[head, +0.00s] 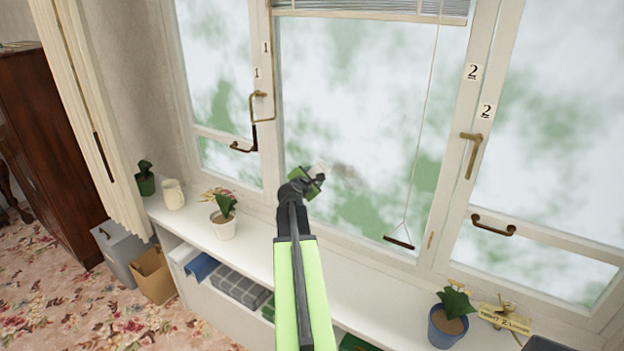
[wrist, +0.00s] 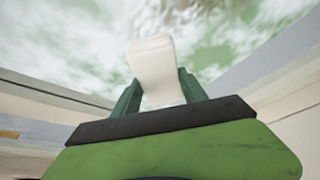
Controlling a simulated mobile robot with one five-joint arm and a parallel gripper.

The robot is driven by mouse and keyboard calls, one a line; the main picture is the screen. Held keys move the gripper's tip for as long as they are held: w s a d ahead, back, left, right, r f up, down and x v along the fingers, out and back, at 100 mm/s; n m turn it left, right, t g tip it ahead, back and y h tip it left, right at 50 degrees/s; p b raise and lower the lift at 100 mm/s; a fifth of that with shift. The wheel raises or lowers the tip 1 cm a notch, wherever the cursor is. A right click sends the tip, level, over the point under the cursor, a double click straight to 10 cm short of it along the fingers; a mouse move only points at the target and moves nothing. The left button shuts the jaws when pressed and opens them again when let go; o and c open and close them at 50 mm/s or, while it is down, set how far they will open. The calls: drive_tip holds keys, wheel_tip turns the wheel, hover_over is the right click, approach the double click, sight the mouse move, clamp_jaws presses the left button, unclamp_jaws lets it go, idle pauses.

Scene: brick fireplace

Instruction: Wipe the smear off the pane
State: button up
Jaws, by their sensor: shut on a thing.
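The pane (head: 370,75) is the large middle window glass, with blurred white and green behind it. A faint brownish smear (head: 347,173) shows on its lower left part; a greyish-brown patch, likely the same smear (wrist: 205,5), shows at the top of the wrist view. My gripper (head: 314,179) is just left of the smear, in front of the lower pane. It is shut on a white cloth or pad (wrist: 155,68), which sticks out beyond the fingers. In the head view the white piece (head: 321,168) is mostly hidden. I cannot tell whether it touches the glass.
The white sill below holds a cream mug (head: 173,194), a white potted plant (head: 224,217) and a blue potted plant (head: 448,324).

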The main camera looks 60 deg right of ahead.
drive_tip(key=shift+d, duration=0.15)
drive_tip(key=shift+s, duration=0.1)
drive_tip(key=shift+s, duration=8.6)
drive_tip(key=shift+w+r+p, duration=0.1)
drive_tip(key=shift+r+p, duration=0.95)
drive_tip(key=shift+f, duration=0.1)
drive_tip(key=shift+w, duration=3.45)
